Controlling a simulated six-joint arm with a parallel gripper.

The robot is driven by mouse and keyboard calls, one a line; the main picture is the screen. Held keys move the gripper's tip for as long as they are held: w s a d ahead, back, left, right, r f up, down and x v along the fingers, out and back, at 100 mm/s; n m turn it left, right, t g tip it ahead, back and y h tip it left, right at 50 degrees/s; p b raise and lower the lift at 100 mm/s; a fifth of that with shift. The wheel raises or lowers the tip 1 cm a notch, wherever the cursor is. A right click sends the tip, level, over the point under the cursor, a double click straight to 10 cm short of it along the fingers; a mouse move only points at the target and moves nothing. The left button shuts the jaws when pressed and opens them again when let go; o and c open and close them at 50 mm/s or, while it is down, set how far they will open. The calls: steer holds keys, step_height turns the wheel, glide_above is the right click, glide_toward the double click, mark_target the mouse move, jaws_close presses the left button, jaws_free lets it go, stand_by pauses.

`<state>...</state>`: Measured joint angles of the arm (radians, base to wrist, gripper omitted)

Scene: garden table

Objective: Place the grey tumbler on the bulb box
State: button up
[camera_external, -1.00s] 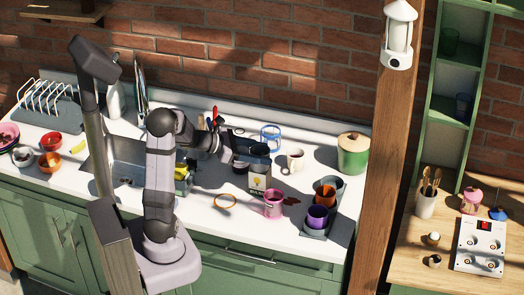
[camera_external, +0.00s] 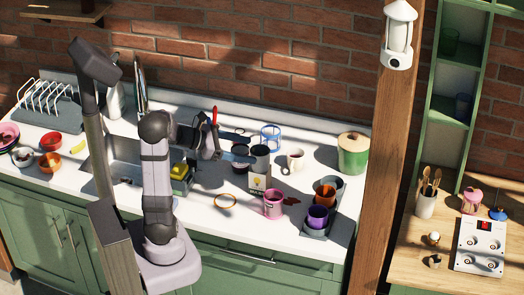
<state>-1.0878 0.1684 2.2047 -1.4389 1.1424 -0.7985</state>
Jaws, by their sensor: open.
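The grey tumbler (camera_external: 260,160) stands upright on top of the bulb box (camera_external: 258,183), a dark box with a light bulb pictured on its front, right of the middle of the counter. My gripper (camera_external: 221,152) is open and empty, to the left of the tumbler and apart from it. Its fingers are small and dark here, so their exact spread is hard to see.
A dark round vessel (camera_external: 240,165) stands just left of the box. A pink mug (camera_external: 273,205) is in front right, a white mug (camera_external: 295,160) and a blue rack (camera_external: 270,136) behind.

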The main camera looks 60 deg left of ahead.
steer(key=v, duration=0.6)
steer(key=shift+d, duration=0.1)
steer(key=s+d+f+m+g+h, duration=0.1)
steer(key=d+f+m+g, duration=0.4)
steer(key=d, duration=0.3)
steer(key=s+d+f+m+g+h, duration=0.1)
steer(key=d+f+m+g+h, duration=0.15)
steer(key=d+f+m, duration=0.45)
steer(key=s+d+f+m+g+y, duration=0.5)
steer(key=s+d+f+m+y, duration=0.1)
steer(key=m, duration=1.4)
steer(key=s+d+y, duration=0.1)
steer(key=s+d, duration=0.1)
steer(key=shift+d+f+m+g, duration=0.2)
steer(key=shift+d+m+g, duration=0.1)
steer(key=shift+g, duration=0.05)
steer(key=shift+r, duration=0.1)
